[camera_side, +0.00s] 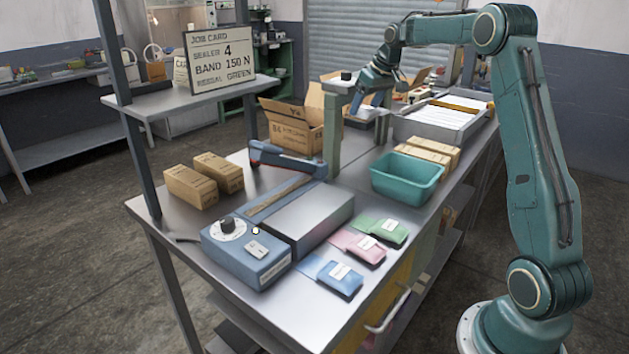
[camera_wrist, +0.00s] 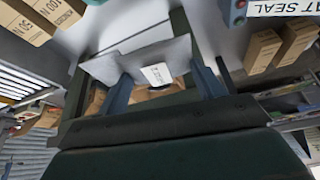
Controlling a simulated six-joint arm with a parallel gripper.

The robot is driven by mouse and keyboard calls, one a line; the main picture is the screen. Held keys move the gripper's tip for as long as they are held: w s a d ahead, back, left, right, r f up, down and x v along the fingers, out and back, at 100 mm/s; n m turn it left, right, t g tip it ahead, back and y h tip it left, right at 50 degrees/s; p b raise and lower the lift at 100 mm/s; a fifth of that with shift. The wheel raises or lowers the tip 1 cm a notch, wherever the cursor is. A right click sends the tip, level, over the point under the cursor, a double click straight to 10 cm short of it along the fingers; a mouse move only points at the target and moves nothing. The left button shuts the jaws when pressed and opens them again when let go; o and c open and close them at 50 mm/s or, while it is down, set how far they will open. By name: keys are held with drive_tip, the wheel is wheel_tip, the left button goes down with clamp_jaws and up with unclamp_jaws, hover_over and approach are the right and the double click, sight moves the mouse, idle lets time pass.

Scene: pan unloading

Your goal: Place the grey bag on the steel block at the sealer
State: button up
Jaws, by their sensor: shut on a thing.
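The grey bag (camera_wrist: 177,54), with a white label, is between the two blue fingers of my gripper (camera_wrist: 162,78) in the wrist view. My gripper is shut on it. In the side view my gripper (camera_side: 372,103) is at the back of the bench, just right of a green post, and the bag is hard to make out there. The blue sealer (camera_side: 245,252) stands at the bench's front left, its long arm raised behind. The steel block (camera_side: 308,218) lies along its right side with a bare top. My gripper is well behind the block.
The green post (camera_side: 333,135) carries a flat top with a black knob. A teal bin (camera_side: 408,180) stands right of the block. Blue (camera_side: 333,275), pink (camera_side: 358,246) and green (camera_side: 380,230) bags lie at the front. Cartons (camera_side: 190,187) stand left; an open box (camera_side: 293,125) is behind.

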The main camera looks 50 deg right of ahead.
drive_tip(key=s+a+f+n, duration=0.1)
drive_tip(key=a+f+n, duration=0.1)
drive_tip(key=a, duration=0.9)
drive_tip(key=s+a+f+n+y, duration=0.1)
drive_tip(key=a+f, duration=0.3)
drive_tip(key=a, duration=0.7)
drive_tip(key=a+f+n+y, duration=0.1)
drive_tip(key=a+f, duration=0.3)
drive_tip(key=a, duration=0.6)
drive_tip(key=shift+s+a+n, duration=0.4)
drive_tip(key=shift+n, duration=0.4)
drive_tip(key=m+h, duration=0.1)
drive_tip(key=m, duration=0.2)
drive_tip(key=shift+f, duration=0.1)
drive_tip(key=shift+m+h, duration=0.7)
drive_tip(key=shift+m, duration=1.2)
drive_tip(key=shift+d+r, duration=0.15)
drive_tip(key=shift+r, duration=0.05)
